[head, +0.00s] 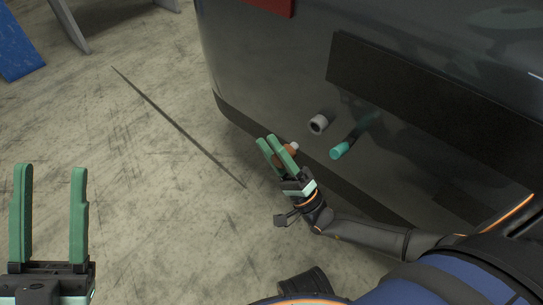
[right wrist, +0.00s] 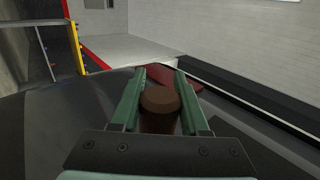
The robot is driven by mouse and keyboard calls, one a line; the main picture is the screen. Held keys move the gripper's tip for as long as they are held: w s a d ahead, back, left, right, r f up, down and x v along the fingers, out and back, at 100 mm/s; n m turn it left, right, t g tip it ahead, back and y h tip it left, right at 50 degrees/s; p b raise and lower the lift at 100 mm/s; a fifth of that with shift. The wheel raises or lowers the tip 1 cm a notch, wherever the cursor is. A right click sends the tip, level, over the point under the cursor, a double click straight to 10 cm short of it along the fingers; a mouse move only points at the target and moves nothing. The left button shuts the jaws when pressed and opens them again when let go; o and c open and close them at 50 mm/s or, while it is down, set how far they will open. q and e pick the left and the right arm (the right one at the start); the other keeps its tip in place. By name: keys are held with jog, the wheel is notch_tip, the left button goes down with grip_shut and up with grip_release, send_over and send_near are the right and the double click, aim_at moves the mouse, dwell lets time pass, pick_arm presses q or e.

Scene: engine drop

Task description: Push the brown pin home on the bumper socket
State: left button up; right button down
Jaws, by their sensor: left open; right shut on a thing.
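A grey round socket (head: 319,124) with a dark opening sticks out of the dark bumper (head: 290,133). The pin looks apart from it, to its lower left. My left gripper (head: 48,185) is open and empty at the lower left.
Bare concrete floor (head: 140,150) is clear to the left. A blue object (head: 18,50) stands at the far left.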

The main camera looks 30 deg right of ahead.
dwell(0.3)
jog(key=shift+w+d, duration=0.35)
jog(key=shift+d, duration=0.5)
jog(key=shift+w+d, duration=0.3)
jog(key=shift+d, duration=0.5)
jog(key=shift+w+d, duration=0.35)
jog(key=shift+d, duration=0.5)
jog(key=shift+w+d, duration=0.1)
jog(key=shift+d, duration=0.2)
jog(key=shift+w+d, duration=0.3)
jog(key=shift+d, duration=0.45)
jog(key=shift+w+d, duration=0.3)
jog(key=shift+d, duration=0.4)
jog(key=shift+d, duration=0.1)
jog(key=shift+c, duration=1.6)
grip_release()
jog(key=v, duration=1.2)
jog(key=shift+s, duration=0.2)
